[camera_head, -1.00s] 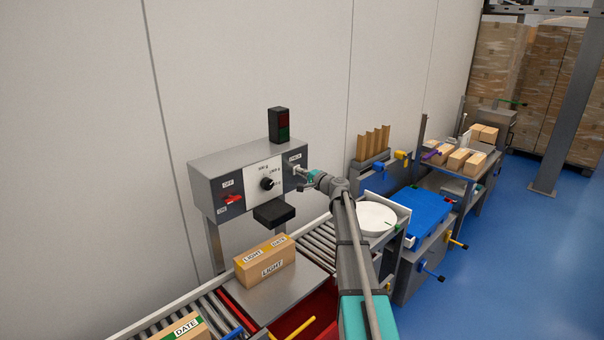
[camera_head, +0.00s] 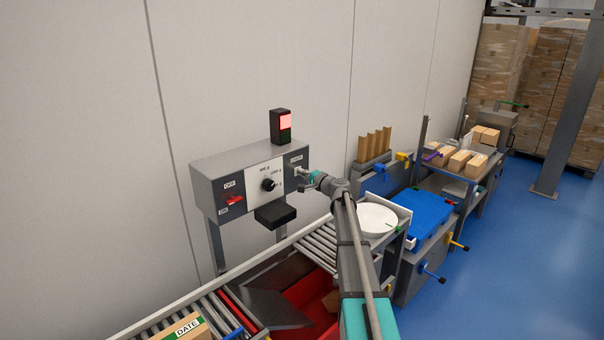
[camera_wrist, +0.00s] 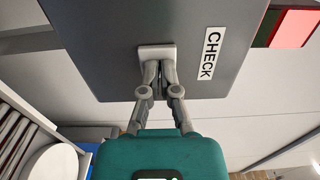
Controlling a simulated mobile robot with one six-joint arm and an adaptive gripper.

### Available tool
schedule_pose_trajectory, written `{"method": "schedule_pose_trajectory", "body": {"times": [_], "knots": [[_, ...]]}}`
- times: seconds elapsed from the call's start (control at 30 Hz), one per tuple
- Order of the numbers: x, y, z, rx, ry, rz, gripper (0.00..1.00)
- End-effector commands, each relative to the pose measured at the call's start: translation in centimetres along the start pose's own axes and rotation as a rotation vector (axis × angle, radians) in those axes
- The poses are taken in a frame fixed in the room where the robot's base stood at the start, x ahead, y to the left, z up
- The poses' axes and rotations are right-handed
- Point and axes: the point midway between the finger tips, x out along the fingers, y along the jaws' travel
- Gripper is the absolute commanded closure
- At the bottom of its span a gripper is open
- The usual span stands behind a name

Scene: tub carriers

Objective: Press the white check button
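The white check button (camera_wrist: 157,50) shows in the wrist view as a pale block on the grey panel, beside the CHECK label (camera_wrist: 208,54). My gripper (camera_wrist: 158,80) has its two fingers together, with nothing seen between them. The fingertips meet the button's near edge and appear to touch it; how deep it is pressed I cannot tell. In the head view my gripper (camera_head: 298,171) is at the right end of the control box (camera_head: 233,172), hiding most of the button.
The signal light (camera_head: 281,125) on the box glows red. A grey plate (camera_head: 278,302) in the roller line is tilted down towards a red bin (camera_head: 303,290), where part of a carton (camera_head: 331,301) shows. Another carton (camera_head: 185,331) labelled DATE stands on the rollers at the front left.

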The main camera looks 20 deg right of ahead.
Motion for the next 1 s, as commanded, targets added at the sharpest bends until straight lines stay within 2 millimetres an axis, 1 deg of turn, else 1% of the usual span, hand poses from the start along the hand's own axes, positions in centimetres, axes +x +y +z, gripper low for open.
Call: {"method": "schedule_pose_trajectory", "body": {"times": [0.03,0.17,0.2,0.4,0.6,0.8,1.0], "knots": [[-0.7,-0.1,0.1,-0.001,0.001,0.000,1.00],[-2.3,-0.2,0.1,-0.004,-0.001,-0.001,1.00],[-3.2,-0.2,0.1,-0.004,0.001,-0.001,1.00],[-6.8,-0.1,0.2,-0.004,0.000,0.000,1.00],[-9.9,-0.1,0.2,-0.005,0.000,0.001,1.00],[-11.7,-0.1,0.1,-0.005,-0.002,0.001,1.00],[-12.2,-0.1,0.0,-0.005,-0.001,0.001,1.00]]}}
